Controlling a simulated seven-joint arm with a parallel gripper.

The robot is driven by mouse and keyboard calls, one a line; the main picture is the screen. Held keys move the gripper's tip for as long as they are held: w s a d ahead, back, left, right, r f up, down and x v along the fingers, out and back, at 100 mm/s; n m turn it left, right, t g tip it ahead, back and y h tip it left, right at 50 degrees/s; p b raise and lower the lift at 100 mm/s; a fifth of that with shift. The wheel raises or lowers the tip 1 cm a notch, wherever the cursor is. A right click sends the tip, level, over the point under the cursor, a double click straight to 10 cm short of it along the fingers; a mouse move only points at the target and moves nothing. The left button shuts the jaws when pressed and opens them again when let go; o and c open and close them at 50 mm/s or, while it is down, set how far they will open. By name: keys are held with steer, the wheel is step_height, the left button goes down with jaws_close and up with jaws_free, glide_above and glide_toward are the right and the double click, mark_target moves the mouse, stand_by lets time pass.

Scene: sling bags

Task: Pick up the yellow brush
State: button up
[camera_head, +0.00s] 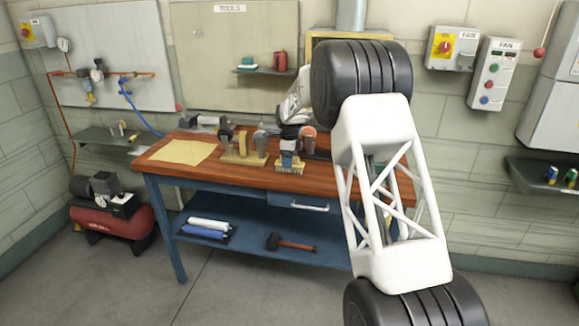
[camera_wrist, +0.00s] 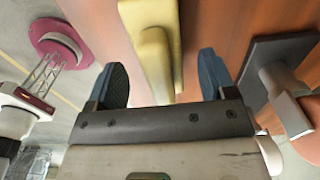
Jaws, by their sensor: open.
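The yellow brush (camera_wrist: 158,50) shows in the wrist view as a smooth pale-yellow body, its near end between my fingers. In the head view I take the tan-yellow bristled piece (camera_head: 289,169) at the table's front edge to be it, its upper part mostly hidden. My gripper (camera_wrist: 163,80) is open, with one blue-grey finger on either side of the brush and a visible gap to each. In the head view my gripper (camera_head: 289,148) is low over the table at the brush, small and partly merged with tools behind it.
A grey plate with a handle (camera_wrist: 275,75) lies close to the right finger in the wrist view. In the head view, a yellow-based tool (camera_head: 243,158) stands left of my gripper, with other tools behind. A yellow sheet (camera_head: 180,152) covers the wooden tabletop's (camera_head: 215,173) left part.

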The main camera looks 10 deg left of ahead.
steer(key=shift+c, duration=0.2)
stand_by(0.4)
steer(key=c, duration=1)
steer(key=shift+r, duration=0.15)
steer(key=shift+r, duration=1.3)
steer(key=shift+s+r, duration=0.1)
steer(key=shift+r, duration=0.25)
steer(key=s+d, duration=0.2)
steer(key=s, duration=0.2)
steer(key=s+d+r, duration=0.1)
steer(key=s+d, duration=0.1)
steer(key=s, duration=0.3)
steer(key=s+d, duration=0.2)
steer(key=s, duration=0.3)
steer(key=shift+s+d+r, duration=0.1)
steer(key=shift+s+r, duration=0.05)
steer(key=shift+s, duration=0.1)
